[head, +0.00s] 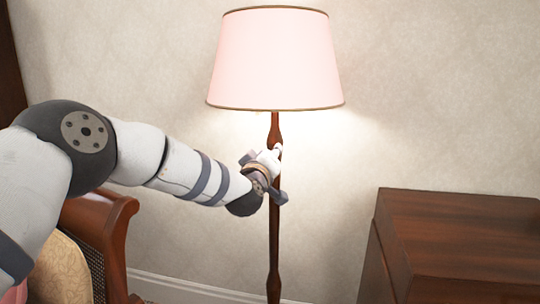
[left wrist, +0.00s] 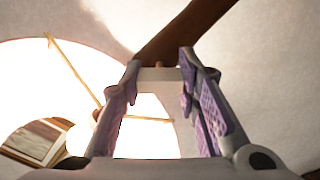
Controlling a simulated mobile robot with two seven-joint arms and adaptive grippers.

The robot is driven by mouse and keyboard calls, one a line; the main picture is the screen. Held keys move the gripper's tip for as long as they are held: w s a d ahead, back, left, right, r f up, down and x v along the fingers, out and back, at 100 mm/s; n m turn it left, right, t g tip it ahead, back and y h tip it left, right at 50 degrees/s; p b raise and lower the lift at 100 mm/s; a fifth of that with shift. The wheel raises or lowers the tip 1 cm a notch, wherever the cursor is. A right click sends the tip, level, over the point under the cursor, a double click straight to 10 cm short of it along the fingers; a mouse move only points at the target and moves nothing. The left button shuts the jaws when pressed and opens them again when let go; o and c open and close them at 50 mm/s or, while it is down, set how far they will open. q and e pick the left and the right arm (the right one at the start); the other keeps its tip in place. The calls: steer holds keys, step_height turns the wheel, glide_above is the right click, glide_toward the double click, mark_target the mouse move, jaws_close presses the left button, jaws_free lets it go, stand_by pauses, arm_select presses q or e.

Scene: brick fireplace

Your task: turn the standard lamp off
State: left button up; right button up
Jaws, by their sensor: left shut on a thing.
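The standard lamp (head: 275,65) stands upright against the wall, with a pale pink shade and a dark wooden pole (head: 274,250). It is lit, and the wall around the shade glows. My left gripper (head: 270,166) is at the upper pole, a little below the shade. In the left wrist view its fingers (left wrist: 160,76) stand apart with a small pale piece between their tips, beside the brown pole (left wrist: 185,32). The gripper is shut on this part of the lamp; its exact shape is hard to tell. The bright shade opening (left wrist: 45,75) shows at left. My right gripper is not in view.
A dark wooden cabinet (head: 465,225) stands at the right. A wooden chair (head: 108,225) with a patterned cushion is at the lower left, under my left arm. The wall behind is bare, and there is a gap between lamp and cabinet.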

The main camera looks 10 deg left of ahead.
arm_select(q)
steer(key=n, duration=0.5)
steer(key=shift+f, duration=0.15)
steer(key=shift+n+b, duration=0.4)
steer(key=shift+n, duration=1.7)
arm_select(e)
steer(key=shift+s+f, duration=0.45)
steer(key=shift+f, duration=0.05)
arm_select(q)
steer(key=o, duration=1.2)
steer(key=s, duration=1.2)
